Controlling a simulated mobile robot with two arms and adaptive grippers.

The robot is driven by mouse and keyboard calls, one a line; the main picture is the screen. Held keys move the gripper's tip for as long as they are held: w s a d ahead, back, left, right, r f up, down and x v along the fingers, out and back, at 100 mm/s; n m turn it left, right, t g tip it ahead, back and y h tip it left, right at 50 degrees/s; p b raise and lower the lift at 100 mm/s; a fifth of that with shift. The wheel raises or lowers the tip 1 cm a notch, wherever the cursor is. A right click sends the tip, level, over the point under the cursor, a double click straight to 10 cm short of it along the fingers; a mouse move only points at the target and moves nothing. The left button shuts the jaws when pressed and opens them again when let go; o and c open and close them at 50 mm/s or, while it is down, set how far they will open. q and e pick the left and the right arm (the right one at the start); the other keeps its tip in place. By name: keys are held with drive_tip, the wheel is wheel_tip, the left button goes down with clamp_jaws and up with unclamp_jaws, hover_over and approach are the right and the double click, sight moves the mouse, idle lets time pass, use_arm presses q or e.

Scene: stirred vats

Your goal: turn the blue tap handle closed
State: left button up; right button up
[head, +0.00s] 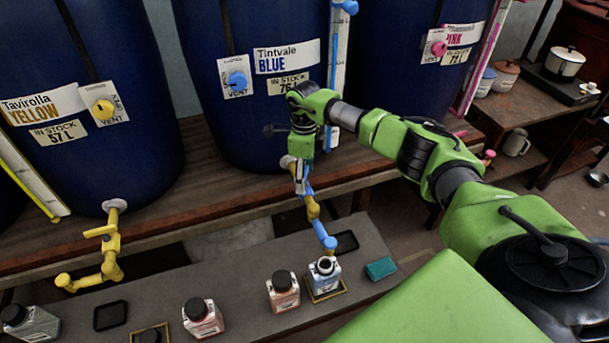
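The blue tap (320,231) comes off the middle vat (225,125), labelled Tintvale BLUE. Its spout slants down to the right and ends just above an open-mouthed bottle (325,278). My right gripper (301,180) reaches down from above at the upper part of this tap, where the handle is. The gripper and wrist cover most of the handle, so its angle is hidden. I cannot tell whether the fingers are open or shut, or touch the handle. My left gripper is not in view.
A yellow tap (108,258) sticks out from the left vat. Capped bottles (284,291) (203,318) stand left of the open bottle on the grey bench (235,270). A teal sponge (380,268) and a dark flat tray (345,242) lie to the right. My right arm spans the right side.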

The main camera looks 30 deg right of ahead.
drive_tip(key=m, duration=0.5)
drive_tip(key=shift+r+m+p, duration=0.1)
drive_tip(key=shift+m+p, duration=0.2)
drive_tip(key=m+p, duration=0.1)
drive_tip(key=m, duration=0.4)
drive_tip(key=shift+w+m, duration=0.1)
drive_tip(key=shift+m, duration=0.3)
drive_tip(key=o, duration=1.1)
wheel_tip(320, 180, up, 12)
